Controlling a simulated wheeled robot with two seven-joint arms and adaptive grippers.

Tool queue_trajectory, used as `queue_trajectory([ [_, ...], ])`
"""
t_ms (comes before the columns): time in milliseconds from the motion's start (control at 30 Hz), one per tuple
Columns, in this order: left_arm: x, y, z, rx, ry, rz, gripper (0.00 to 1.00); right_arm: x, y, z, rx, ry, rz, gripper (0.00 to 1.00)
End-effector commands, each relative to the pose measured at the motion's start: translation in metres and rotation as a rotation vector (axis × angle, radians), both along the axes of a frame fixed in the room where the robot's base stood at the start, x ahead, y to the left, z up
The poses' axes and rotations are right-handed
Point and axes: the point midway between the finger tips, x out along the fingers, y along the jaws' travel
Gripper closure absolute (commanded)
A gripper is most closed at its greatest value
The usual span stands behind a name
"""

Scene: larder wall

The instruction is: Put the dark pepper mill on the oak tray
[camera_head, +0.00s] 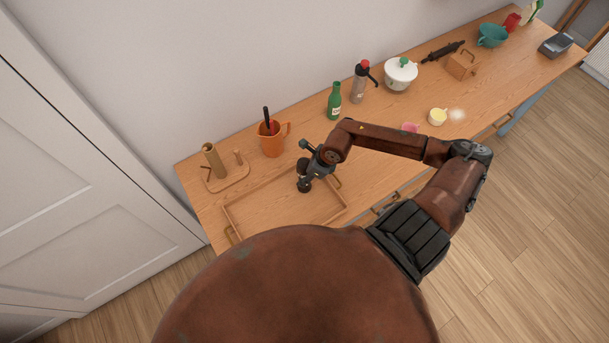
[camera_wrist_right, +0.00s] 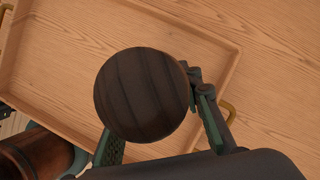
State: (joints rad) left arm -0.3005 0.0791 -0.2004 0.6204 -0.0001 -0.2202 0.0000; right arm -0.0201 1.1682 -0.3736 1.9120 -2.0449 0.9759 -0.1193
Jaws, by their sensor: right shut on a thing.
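The dark pepper mill (camera_wrist_right: 142,95) shows in the right wrist view as a round, dark-brown top seen end-on. In the head view only a small dark part of the mill (camera_head: 304,187) shows below my gripper. My right gripper (camera_head: 308,174) is shut on it, with green-edged fingers on both sides. The mill is over the right part of the oak tray (camera_head: 262,205), a shallow rectangular tray with a low rim and brass-coloured handles. The tray floor also shows in the wrist view (camera_wrist_right: 60,55). I cannot tell whether the mill's base touches the tray. My left gripper is not in view.
Behind the tray stand an orange jug (camera_head: 272,141) and a wooden stand with a cylinder (camera_head: 213,160). A green bottle (camera_head: 334,101), a red-topped bottle (camera_head: 360,85) and a white pot (camera_head: 400,75) line the wall. A yellow cup (camera_head: 437,117) is farther right. The tray's left part is clear.

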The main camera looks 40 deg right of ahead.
Motion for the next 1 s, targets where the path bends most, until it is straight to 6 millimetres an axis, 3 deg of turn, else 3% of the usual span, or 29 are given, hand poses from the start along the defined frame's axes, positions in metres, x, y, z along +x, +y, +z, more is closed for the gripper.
queue_trajectory([
  [100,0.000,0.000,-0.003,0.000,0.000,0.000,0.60,0.000,0.000,-0.003,0.001,-0.001,0.000,0.99],
  [133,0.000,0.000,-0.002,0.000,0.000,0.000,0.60,0.000,0.000,-0.002,0.000,0.000,0.000,0.65],
  [367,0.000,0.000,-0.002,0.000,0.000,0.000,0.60,0.000,0.000,-0.002,0.000,0.000,0.000,0.49],
  [767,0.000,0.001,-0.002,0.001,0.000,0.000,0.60,-0.002,-0.002,0.005,-0.002,0.000,0.000,0.49],
  [1000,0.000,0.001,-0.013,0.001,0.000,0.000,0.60,-0.017,-0.012,0.044,-0.007,0.001,0.002,0.49],
])
